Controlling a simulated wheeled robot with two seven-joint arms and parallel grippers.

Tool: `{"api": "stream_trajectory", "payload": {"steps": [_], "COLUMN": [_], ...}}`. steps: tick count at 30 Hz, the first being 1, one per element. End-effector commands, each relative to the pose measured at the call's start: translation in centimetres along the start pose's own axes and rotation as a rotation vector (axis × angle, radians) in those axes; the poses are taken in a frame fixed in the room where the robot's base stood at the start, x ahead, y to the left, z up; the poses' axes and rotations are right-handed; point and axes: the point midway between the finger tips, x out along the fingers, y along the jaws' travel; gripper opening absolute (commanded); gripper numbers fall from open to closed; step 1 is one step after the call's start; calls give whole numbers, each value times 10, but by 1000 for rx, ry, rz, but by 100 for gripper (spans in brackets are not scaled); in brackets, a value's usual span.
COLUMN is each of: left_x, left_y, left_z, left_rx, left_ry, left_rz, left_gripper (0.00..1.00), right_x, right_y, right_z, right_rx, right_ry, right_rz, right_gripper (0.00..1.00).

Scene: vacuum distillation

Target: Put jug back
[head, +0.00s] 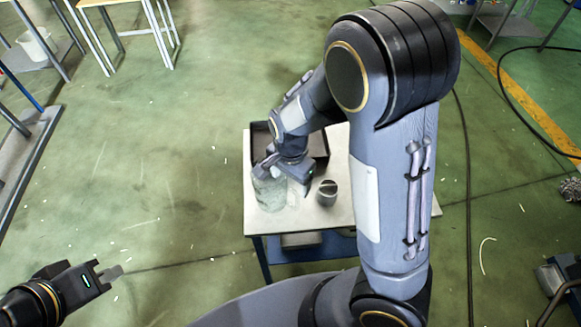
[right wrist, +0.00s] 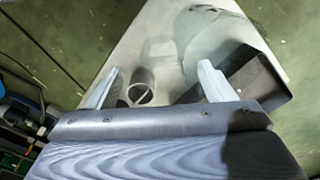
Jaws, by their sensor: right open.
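The clear glass jug (head: 270,192) stands on the pale table (head: 340,212) near its left edge. In the right wrist view the jug (right wrist: 205,32) is beyond my fingertips, its handle pointing left. My right gripper (right wrist: 157,82) is open, with nothing held between its fingers. In the head view the right gripper (head: 275,168) is close to the jug's top; whether it touches is unclear there. My left gripper (head: 110,272) is at the lower left, away from the table; its finger gap is unclear.
A small dark cup (head: 327,195) stands right of the jug, and shows in the right wrist view (right wrist: 141,90). A black open box (head: 318,146) sits at the table's back. My right arm hides the table's right part. Floor left of the table is clear.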

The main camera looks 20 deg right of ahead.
Motion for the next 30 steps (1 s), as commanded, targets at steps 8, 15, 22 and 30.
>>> {"api": "stream_trajectory", "payload": {"steps": [8, 15, 22, 30], "left_x": [-3, -3, -3, -3], "left_y": [2, 2, 2, 2], "left_z": [-2, -2, -2, -2], "left_rx": [0, 0, 0, 0], "left_ry": [0, 0, 0, 0], "left_rz": [0, 0, 0, 0], "left_gripper": [0, 0, 0, 0], "right_x": [-45, -65, -120, -161], "right_y": [0, 17, 72, 135], "right_z": [0, 4, 17, 33], "right_rx": [0, -74, -387, -760], "right_ry": [0, -100, -199, 74], "right_rz": [-2, -66, -364, -578], "right_gripper": [75, 75, 75, 75]}}
